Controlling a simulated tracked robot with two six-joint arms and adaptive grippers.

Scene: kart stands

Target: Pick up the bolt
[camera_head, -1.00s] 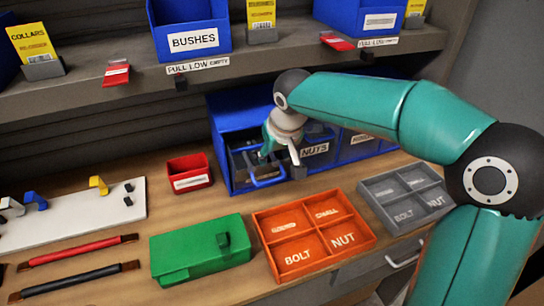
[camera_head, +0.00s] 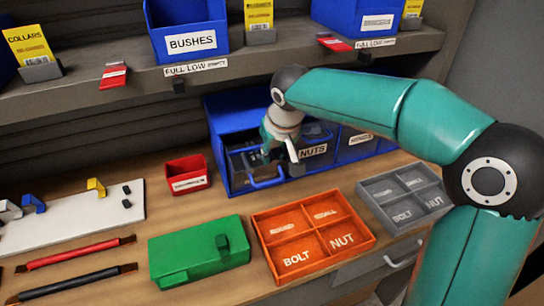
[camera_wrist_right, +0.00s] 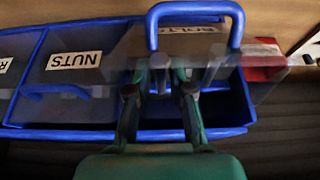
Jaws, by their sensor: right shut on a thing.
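My right gripper (camera_head: 281,152) reaches down into an open drawer (camera_head: 238,182) at the left end of the blue drawer unit (camera_head: 222,118). In the right wrist view the gripper (camera_wrist_right: 160,92) is over the dark inside of this drawer, behind its blue loop handle (camera_wrist_right: 196,9) and its BOLTS label (camera_wrist_right: 190,29). Its fingers are shut on a small dark thing between them, which fits a bolt, but its shape is mostly hidden. My left gripper is out of view.
The NUTS drawer (camera_head: 313,150) is beside the open drawer. A small red bin (camera_head: 187,176) stands left of it. In front are a green box (camera_head: 199,252), an orange divided tray (camera_head: 313,232) and a grey divided tray (camera_head: 406,194). A shelf (camera_head: 130,84) overhangs behind.

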